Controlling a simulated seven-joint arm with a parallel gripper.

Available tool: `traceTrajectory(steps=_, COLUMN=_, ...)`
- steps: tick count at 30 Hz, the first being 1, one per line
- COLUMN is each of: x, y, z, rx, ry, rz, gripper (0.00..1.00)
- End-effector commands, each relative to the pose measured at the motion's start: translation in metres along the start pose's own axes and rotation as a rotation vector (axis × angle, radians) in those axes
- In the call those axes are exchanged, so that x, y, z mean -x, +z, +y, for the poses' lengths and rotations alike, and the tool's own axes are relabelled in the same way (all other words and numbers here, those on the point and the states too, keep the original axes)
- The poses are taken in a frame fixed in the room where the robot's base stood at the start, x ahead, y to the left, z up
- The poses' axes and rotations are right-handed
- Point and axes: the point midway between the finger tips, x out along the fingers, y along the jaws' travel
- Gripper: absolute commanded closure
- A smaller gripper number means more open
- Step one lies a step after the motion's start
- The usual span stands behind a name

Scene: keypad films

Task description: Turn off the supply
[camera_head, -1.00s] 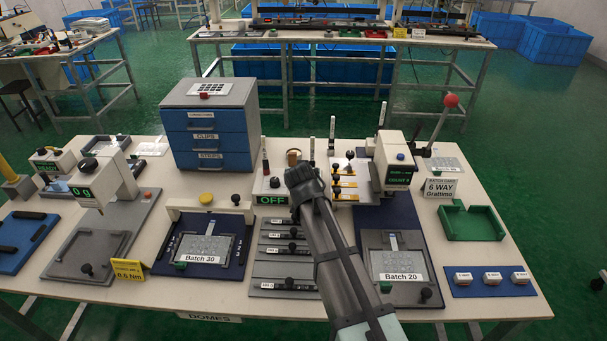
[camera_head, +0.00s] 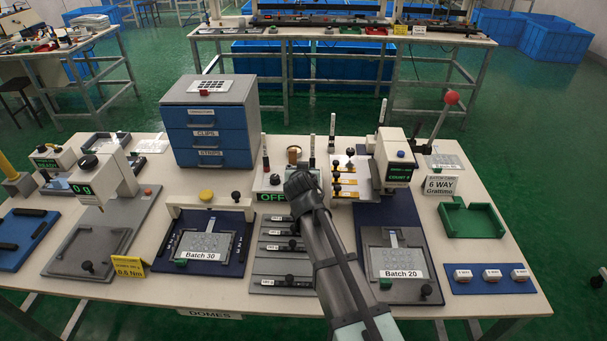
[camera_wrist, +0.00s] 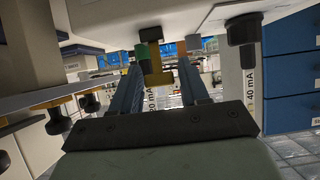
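The supply (camera_head: 272,196) is a light box near the middle of the table, with a green-lit display reading OFF. A brass-coloured cylinder (camera_head: 294,154) shows at its back, just beyond my gripper (camera_head: 301,184). My gripper is over the right part of the supply and hides some of it. In the wrist view my gripper (camera_wrist: 160,70) has its two fingers apart. An orange-yellow piece (camera_wrist: 157,79) shows in the gap; I cannot tell whether it is between the fingers or beyond them. Dark knobs (camera_wrist: 242,30) hang near it in this tilted view.
Upright probes stand beside the supply. A yellow-striped rack (camera_head: 344,180) and a white counter unit (camera_head: 394,160) are close on the right. A blue drawer cabinet (camera_head: 210,130) stands back left. Grey slotted plates (camera_head: 285,262) lie in front, beside my arm.

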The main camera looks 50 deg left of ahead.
Motion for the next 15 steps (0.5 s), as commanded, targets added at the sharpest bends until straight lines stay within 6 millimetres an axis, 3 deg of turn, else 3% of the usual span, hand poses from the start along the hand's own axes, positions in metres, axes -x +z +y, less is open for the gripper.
traceTrajectory(steps=4, x=0.0, y=0.001, z=0.0, rx=0.0, ry=0.001, rz=-0.002, gripper=0.43)
traceTrajectory(steps=15, x=0.011, y=0.002, z=0.001, rx=0.0, ry=0.001, rz=-0.003, gripper=0.43)
